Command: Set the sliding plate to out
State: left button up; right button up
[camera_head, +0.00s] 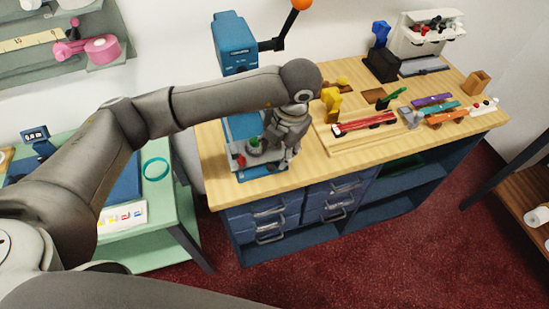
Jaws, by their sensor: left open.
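A blue press (236,45) with a black lever and an orange ball knob stands at the back left of the wooden counter. Its blue base (246,127) runs toward the front edge. A grey plate-like part (258,158) with a green knob and a red piece sits at the front of this base. It may be the sliding plate, but its setting cannot be told. My left gripper (288,152) is open, pointing down just right of this part. My arm hides part of the press, and contact cannot be made out. My right gripper is out of view.
Right of my gripper, a wooden board carries a red-and-white tool (364,124) and a yellow piece (331,102). Colored tools (440,108) and a white rack (427,36) stand farther right. Blue drawers (335,200) sit below; a green table (158,215) is left.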

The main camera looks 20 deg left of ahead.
pick_arm(q)
jog(key=shift+s+d+r, duration=0.1)
jog(key=shift+d+r, duration=0.1)
jog(key=shift+r, duration=1.1)
